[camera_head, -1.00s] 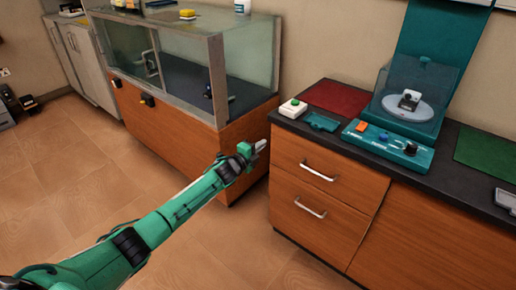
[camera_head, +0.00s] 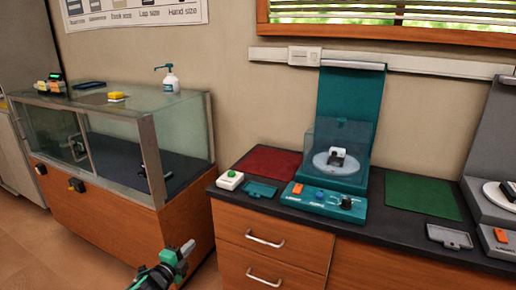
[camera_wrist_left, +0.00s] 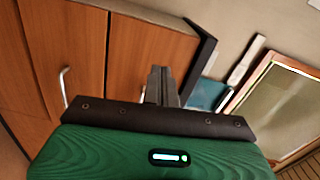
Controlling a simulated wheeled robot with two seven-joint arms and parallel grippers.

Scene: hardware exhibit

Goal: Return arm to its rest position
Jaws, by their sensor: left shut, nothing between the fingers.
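My left gripper (camera_head: 187,248) shows at the bottom of the head view, on its green and black arm. It is in front of the wooden drawer cabinet and below the counter top, apart from both. Its fingers are shut with nothing between them. In the left wrist view the closed fingers (camera_wrist_left: 162,85) point toward the wooden cabinet front (camera_wrist_left: 150,50), with no object at the tips. My right gripper is not in view.
A dark counter (camera_head: 400,232) holds a teal device (camera_head: 325,203), a white box with a green button (camera_head: 230,180), a red mat (camera_head: 268,161) and a green mat (camera_head: 422,195). A glass display case (camera_head: 180,135) stands left. Floor (camera_head: 40,255) is clear at lower left.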

